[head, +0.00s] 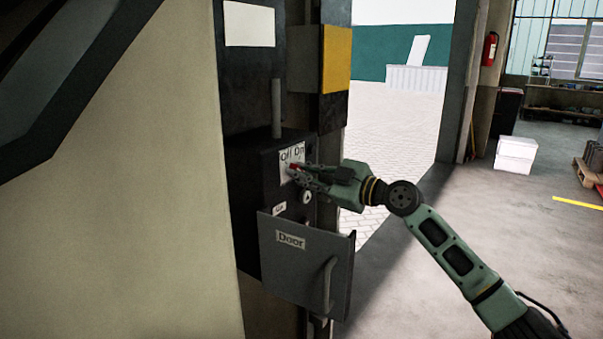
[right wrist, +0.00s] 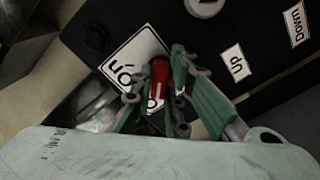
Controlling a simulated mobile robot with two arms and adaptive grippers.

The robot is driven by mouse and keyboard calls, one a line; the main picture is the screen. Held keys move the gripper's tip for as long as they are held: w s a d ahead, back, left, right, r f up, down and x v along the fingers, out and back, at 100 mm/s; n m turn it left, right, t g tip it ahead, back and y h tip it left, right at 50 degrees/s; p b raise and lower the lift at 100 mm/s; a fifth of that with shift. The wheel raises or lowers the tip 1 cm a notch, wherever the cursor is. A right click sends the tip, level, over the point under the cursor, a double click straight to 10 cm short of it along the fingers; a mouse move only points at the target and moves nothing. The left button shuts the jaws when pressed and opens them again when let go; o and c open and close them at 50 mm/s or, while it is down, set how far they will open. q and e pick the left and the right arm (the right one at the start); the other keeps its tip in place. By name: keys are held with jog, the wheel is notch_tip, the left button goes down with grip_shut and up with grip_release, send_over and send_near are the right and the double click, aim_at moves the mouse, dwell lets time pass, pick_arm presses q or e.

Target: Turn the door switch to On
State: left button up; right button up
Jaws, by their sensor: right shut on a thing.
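A dark control box (head: 268,160) is fixed to the wall post and has a white plate (head: 291,155) marked Off and On. The red door switch (head: 296,168) is at this plate. In the right wrist view the red switch (right wrist: 159,82) lies between my fingers, and its lower end partly covers the word beside On. The On word (right wrist: 122,75) shows clear of the fingers. My right gripper (head: 303,172) is shut on the switch, and its fingers partly hide it. The switch's exact angle is hard to tell. My left gripper is not in view.
A grey cover (head: 300,262) marked Door, with a handle (head: 329,286), stands out below the switch. Labels Up (right wrist: 236,62) and Down (right wrist: 297,22) sit beside the switch. A yellow box (head: 337,58) is above. The doorway right of the post is open.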

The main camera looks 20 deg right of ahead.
jog(key=m+p, duration=0.4)
jog(key=m, duration=0.4)
jog(key=m+p, duration=0.5)
jog(key=m, duration=0.2)
jog(key=shift+w+d+r+m, duration=0.1)
jog(key=shift+d+r+m, duration=0.1)
jog(key=shift+m, duration=0.2)
jog(key=shift+f+m, duration=0.3)
jog(key=shift+m, duration=0.8)
jog(key=o, duration=1.6)
jog(key=shift+r, duration=0.1)
jog(key=shift+c, duration=0.2)
